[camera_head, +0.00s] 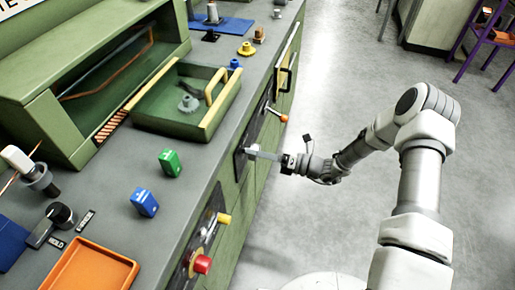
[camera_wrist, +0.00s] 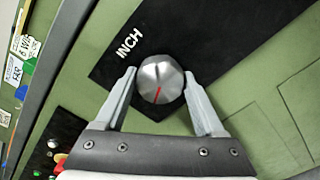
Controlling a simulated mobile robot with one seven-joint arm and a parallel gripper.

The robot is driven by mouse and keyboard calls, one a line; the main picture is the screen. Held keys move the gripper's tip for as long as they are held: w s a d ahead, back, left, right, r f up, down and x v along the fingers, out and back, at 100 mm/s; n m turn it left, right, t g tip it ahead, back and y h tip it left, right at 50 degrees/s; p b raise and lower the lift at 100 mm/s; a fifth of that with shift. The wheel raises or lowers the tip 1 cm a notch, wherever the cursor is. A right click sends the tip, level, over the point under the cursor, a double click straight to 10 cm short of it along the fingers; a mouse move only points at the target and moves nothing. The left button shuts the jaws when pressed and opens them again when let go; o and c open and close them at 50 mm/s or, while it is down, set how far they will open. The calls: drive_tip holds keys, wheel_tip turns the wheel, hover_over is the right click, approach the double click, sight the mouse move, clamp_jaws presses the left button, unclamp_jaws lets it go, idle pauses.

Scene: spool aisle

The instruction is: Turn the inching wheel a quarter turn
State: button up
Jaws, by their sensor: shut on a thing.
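The inching wheel (camera_wrist: 160,72) is a faceted grey metal knob with a red pointer line on its face. It sits on a black panel (camera_wrist: 215,35) marked "INCH" on the green cabinet front. In the wrist view the red line points down and slightly left. My gripper (camera_wrist: 160,80) has one finger on each side of the knob and is shut on it.
An orange-tipped lever (camera_head: 282,118) sticks out beyond the wheel. A red button (camera_head: 202,264) and a yellow knob (camera_head: 224,219) are on a nearer panel. On the counter stand a green tray (camera_head: 205,130), a green block (camera_head: 170,162) and a blue block (camera_head: 144,203).

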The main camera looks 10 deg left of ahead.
drive_tip(key=m+p, duration=0.2)
drive_tip(key=m, duration=0.4)
drive_tip(key=shift+m, duration=0.3)
idle(0.4)
drive_tip(key=o, duration=1.3)
drive_tip(key=shift+o, duration=0.2)
drive_tip(key=shift+d, duration=0.15)
drive_tip(key=s+d+p, duration=0.1)
drive_tip(key=s+d, duration=0.1)
drive_tip(key=d, duration=1.5)
drive_tip(key=shift+s, duration=0.25)
